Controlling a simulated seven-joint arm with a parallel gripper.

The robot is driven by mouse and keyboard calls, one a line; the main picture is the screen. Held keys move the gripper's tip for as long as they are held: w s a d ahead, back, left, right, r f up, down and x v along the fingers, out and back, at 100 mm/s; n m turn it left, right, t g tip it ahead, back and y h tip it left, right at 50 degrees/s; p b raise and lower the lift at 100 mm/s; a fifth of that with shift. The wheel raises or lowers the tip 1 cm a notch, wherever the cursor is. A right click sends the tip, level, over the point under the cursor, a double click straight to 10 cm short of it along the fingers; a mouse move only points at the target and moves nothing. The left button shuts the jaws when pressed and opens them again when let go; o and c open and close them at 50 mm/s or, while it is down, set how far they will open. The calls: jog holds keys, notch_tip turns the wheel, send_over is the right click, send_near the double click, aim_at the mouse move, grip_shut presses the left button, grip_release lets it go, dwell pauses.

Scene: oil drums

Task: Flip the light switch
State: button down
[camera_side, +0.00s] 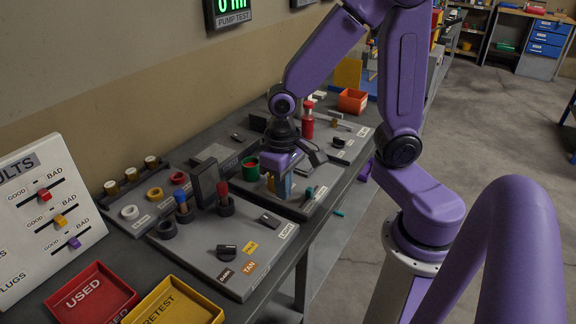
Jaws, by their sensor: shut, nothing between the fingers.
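A small dark switch (270,219) lies on the near grey board (205,258), beside a white label at the board's right edge that seems to read LIGHT. It looks like the light switch; which way it is set is too small to tell. My gripper (279,190) is farther back, pointing down over the middle board (318,196), behind the switch and apart from it. It is shut and empty. A blue piece shows right by its fingers, and I cannot tell whether they touch.
A black knob (226,249) with tan and yellow labels sits on the near board. Blue-topped (182,206) and red-topped (223,195) posts and a dark upright block (205,185) stand left of the switch. Red (92,296) and yellow (176,303) trays lie in front.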

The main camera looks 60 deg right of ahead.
jog(key=shift+s+r, duration=0.2)
jog(key=shift+r, duration=0.75)
jog(key=shift+s+r, duration=0.2)
jog(key=shift+r, duration=0.8)
jog(key=shift+s+r, duration=0.2)
jog(key=shift+r, duration=0.75)
jog(key=s+n, duration=1.2)
jog(key=n, duration=0.1)
jog(key=n+y, duration=0.3)
jog(key=n, duration=0.2)
send_over(260, 218)
jog(key=s+d, duration=0.1)
jog(key=shift+t, duration=0.4)
notch_tip(260, 218, down, 12)
jog(key=shift+r, duration=0.2)
jog(key=shift+w+f, duration=0.15)
jog(key=shift+f, duration=0.55)
jog(key=shift+w+f, duration=0.15)
jog(key=shift+f, duration=0.55)
